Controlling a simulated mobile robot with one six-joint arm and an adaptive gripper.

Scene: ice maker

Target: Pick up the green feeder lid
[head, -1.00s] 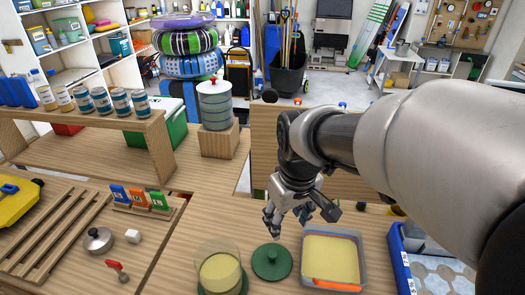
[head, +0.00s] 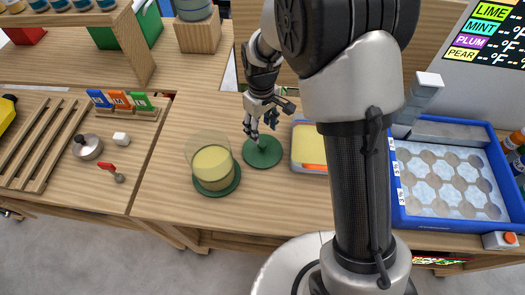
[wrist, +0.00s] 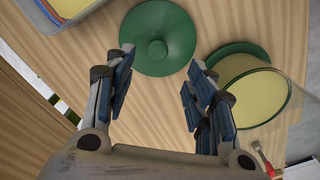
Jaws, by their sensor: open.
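The green feeder lid (head: 262,152) is a round disc with a central knob. It lies flat on the wooden table, between a glass feeder and a tray. In the wrist view the lid (wrist: 158,38) is beyond my fingertips, with its knob roughly between them. My gripper (head: 262,128) is open and points down over the lid's far part in the head view. In the wrist view my gripper (wrist: 155,75) has its fingers wide apart, with nothing between them. Any gap in height between fingers and knob is hard to tell.
The clear feeder (head: 213,165) with yellow contents stands on a green base just left of the lid. A tray with yellow contents (head: 305,150) is close on the right, partly hidden by my arm. A blue-framed ice tray (head: 440,228) lies farther right. Bare table lies in front of the lid.

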